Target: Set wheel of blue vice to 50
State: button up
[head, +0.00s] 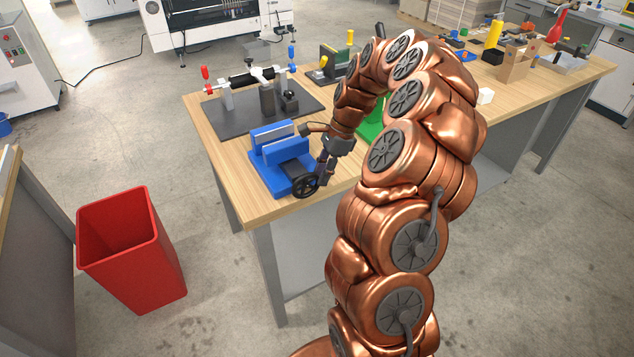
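The blue vice (277,158) stands at the near left corner of the wooden workbench, with pale jaw faces on its top. Its dark wheel (305,185) is on the near right end of the vice and faces the front. My gripper (324,172) is at the wheel's right upper side, coming down from above on my copper arm. The fingers are close to the rim; I cannot tell whether they touch it. The finger gap is too small and dark to read. No scale or number on the wheel is legible.
A dark plate (235,122) with a clamp fixture lies behind the vice. A green object (370,128) is partly hidden behind my arm. A red bin (131,246) stands on the floor left of the workbench (232,190). Bare wood lies in front of the vice.

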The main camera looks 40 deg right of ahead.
jog(key=shift+p+x, duration=0.4)
jog(key=shift+x, duration=1.6)
grip_shut()
